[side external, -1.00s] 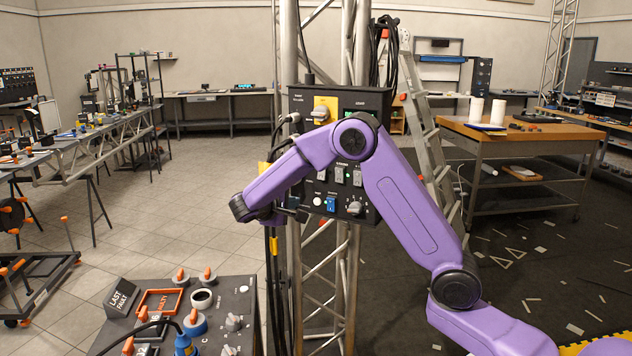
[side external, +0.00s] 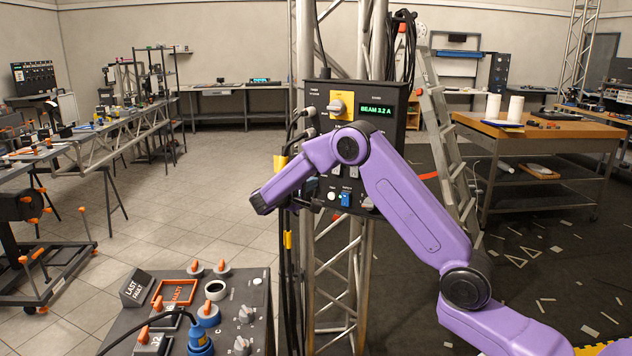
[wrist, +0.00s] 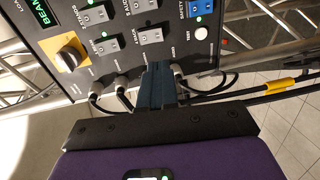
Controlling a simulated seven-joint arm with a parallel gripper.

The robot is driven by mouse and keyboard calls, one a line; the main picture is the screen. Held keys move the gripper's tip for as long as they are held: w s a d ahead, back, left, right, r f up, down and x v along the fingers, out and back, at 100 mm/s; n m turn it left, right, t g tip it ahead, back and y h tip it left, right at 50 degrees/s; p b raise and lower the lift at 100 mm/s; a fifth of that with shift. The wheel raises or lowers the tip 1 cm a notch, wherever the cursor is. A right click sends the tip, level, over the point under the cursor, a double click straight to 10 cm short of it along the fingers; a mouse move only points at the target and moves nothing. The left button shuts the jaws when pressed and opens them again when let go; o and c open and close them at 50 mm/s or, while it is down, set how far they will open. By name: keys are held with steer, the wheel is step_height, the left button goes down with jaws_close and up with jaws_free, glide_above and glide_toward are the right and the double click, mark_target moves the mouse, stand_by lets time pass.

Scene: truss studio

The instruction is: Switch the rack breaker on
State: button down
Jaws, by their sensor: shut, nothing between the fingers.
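The black breaker panel (side external: 398,150) hangs on the truss, with a yellow-plated rotary switch (side external: 338,105) and a green display reading "BEAM 3.2 A". Small green lights glow by some rockers. In the side view my arm hides the panel's middle.
Black cables (wrist: 235,92) with a yellow band run from plugs beside the fingers. A second console (side external: 225,330) with orange and grey knobs stands at the lower left. A ladder (side external: 445,150) and a wooden-topped workbench (side external: 545,128) stand to the right.

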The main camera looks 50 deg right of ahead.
mark_target(336, 173)
steer(key=x, duration=1.2)
steer(key=shift+d, duration=0.25)
steer(key=shift+w+d+f, duration=0.1)
steer(key=shift+d+f, duration=0.05)
steer(key=shift+d, duration=0.05)
steer(key=f+v, duration=0.3)
steer(key=v, duration=1)
steer(key=shift+a+f, duration=0.15)
steer(key=shift+a, duration=0.45)
